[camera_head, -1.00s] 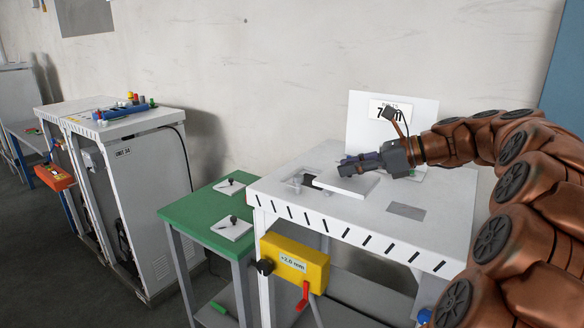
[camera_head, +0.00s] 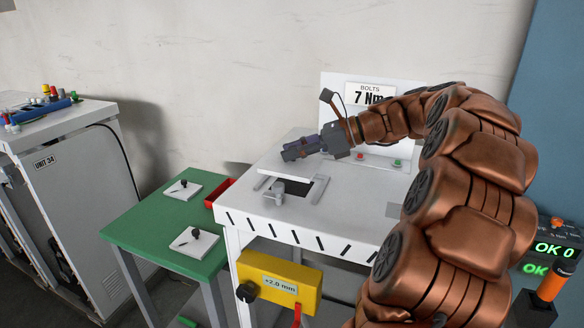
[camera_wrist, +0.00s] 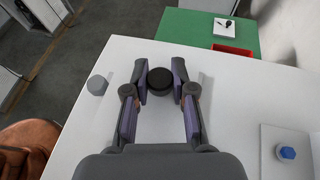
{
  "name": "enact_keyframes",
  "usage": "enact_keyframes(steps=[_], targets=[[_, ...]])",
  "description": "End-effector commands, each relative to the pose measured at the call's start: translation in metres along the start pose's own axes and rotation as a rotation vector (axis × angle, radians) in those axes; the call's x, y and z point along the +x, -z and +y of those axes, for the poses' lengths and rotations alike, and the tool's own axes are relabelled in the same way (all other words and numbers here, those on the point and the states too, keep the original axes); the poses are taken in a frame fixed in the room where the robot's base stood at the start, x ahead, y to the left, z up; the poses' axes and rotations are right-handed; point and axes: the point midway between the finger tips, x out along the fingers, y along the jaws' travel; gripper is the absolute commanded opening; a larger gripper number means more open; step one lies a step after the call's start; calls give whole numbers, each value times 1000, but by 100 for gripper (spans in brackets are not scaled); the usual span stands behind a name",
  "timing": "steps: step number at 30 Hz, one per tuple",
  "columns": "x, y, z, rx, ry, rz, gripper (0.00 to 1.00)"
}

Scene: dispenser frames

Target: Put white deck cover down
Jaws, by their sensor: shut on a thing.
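My gripper (camera_head: 303,148) is shut on the black knob (camera_wrist: 160,81) of the white deck cover (camera_head: 276,167). In the wrist view the knob sits between the two fingertips, with the pale cover (camera_wrist: 165,122) below it. In the head view the cover is a flat white plate under my fingers, over the back left part of the white deck (camera_head: 350,204). I cannot tell whether it touches the deck. A dark opening (camera_head: 318,189) in the deck is uncovered in front of the cover, with a grey fitting (camera_head: 273,191) beside it.
A green table (camera_head: 146,225) on the left bears two white plates with black knobs (camera_head: 184,184) (camera_head: 196,234). A yellow box (camera_head: 278,279) hangs on the deck's front.

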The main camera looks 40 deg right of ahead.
Motion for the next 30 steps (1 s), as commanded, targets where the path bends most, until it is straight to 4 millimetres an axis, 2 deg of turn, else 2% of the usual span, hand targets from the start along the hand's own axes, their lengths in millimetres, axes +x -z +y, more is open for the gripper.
enact_keyframes(steps=[5,12,26,27,30], targets=[[5,12,1,4,-3,-2,0],[16,39,0,3,0,0,0],[19,45,0,1,-1,-1,0],[19,45,0,1,-1,-1,29],[19,45,0,0,-1,0,39]])
